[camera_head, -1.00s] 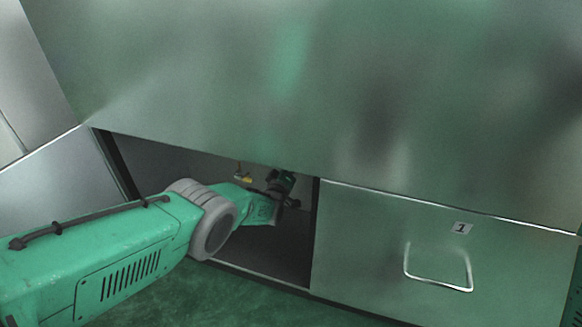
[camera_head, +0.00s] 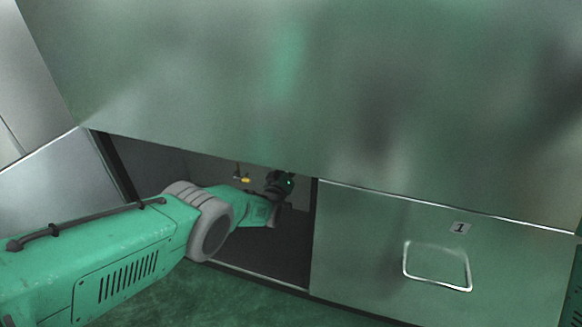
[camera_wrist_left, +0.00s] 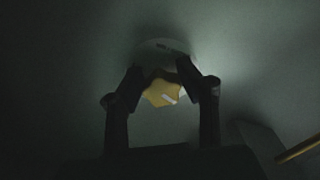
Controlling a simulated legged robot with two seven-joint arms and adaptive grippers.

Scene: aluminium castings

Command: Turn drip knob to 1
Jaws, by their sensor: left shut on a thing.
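The drip knob (camera_wrist_left: 160,92) is yellow and lobed, with a pale mark on its face, in the left wrist view. It sits in front of a pale round plate (camera_wrist_left: 160,50) on a dim wall. My left gripper (camera_wrist_left: 162,72) has one finger on each side of the knob and is shut on it. In the head view my left gripper (camera_head: 280,184) is a dark shape inside the open cabinet bay; its fingertips and the knob are hidden there. The number 1 on the knob's scale cannot be read. My right gripper is not in view.
A small yellow fitting (camera_head: 244,180) hangs left of the gripper. A yellow bar (camera_wrist_left: 298,150) shows at right in the wrist view.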

